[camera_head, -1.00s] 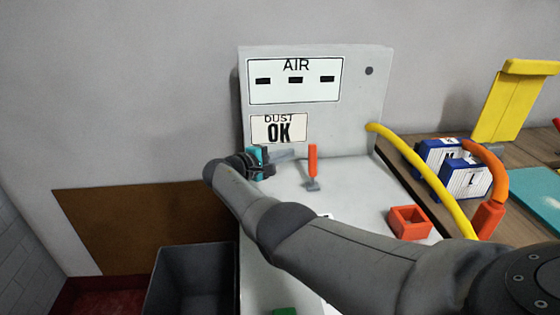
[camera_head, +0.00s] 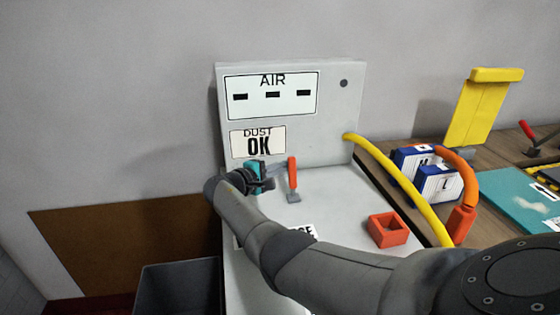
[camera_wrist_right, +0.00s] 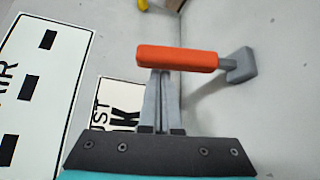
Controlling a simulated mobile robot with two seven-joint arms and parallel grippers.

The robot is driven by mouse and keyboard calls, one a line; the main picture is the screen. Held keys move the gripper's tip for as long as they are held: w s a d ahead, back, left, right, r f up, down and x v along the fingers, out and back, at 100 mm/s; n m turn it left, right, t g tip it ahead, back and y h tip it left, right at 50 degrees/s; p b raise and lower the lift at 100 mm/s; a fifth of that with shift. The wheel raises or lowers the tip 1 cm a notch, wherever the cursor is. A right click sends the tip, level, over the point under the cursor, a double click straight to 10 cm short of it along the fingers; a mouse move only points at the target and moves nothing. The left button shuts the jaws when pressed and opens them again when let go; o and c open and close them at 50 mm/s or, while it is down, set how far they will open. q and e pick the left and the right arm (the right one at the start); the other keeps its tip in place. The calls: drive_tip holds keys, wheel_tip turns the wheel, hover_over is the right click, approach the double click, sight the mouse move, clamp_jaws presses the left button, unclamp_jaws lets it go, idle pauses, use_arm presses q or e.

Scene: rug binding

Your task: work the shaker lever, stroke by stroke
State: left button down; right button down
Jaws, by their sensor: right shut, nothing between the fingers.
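The shaker lever (camera_head: 292,174) has an orange-red handle on a grey foot and stands upright on the white machine top, in front of the upright panel. In the right wrist view the lever's handle (camera_wrist_right: 177,58) lies just beyond the fingertips, across them, with its grey foot to the right. My right gripper (camera_head: 278,172) is at the left of the lever, fingers pointing at the handle. Its fingers are together in the right wrist view (camera_wrist_right: 160,85), with nothing between them. Whether the tips touch the handle is hard to tell. My left gripper does not show.
The panel carries an AIR label (camera_head: 271,97) and a DUST OK label (camera_head: 258,142). A yellow hose (camera_head: 395,177) runs down right. A red square holder (camera_head: 387,230), blue-white boxes (camera_head: 437,186) and an orange hose (camera_head: 466,190) stand right. A grey bin (camera_head: 180,288) stands lower left.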

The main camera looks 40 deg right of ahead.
sight(289, 168)
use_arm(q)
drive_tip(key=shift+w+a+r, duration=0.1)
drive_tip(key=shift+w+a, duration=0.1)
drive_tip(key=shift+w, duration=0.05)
use_arm(e)
drive_tip(key=shift+s+a, duration=0.1)
drive_tip(key=shift+s, duration=0.05)
drive_tip(key=shift+s+a+r+m+t+h+b, duration=0.1)
drive_tip(key=shift+s+a+m+t+h+b, duration=0.3)
drive_tip(key=shift+s+m+h, duration=0.3)
drive_tip(key=shift+s+a+r+m+h+b, duration=0.1)
drive_tip(key=shift+s+a+m+h+b, duration=0.1)
drive_tip(key=shift+s+m+h+b, duration=0.3)
drive_tip(key=shift+s+a+r+m, duration=0.15)
drive_tip(key=shift+s+a+m, duration=0.15)
drive_tip(key=shift+s+m, duration=0.2)
drive_tip(key=shift+s+a, duration=0.2)
drive_tip(key=shift+s, duration=0.2)
drive_tip(key=shift+s+a, duration=0.1)
drive_tip(key=shift+s, duration=0.1)
drive_tip(key=shift+s+a, duration=0.1)
drive_tip(key=shift+s, duration=0.1)
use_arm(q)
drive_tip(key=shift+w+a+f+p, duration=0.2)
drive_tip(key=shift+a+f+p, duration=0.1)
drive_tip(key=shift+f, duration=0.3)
use_arm(e)
drive_tip(key=shift+s+f, duration=0.1)
drive_tip(key=shift+f, duration=0.15)
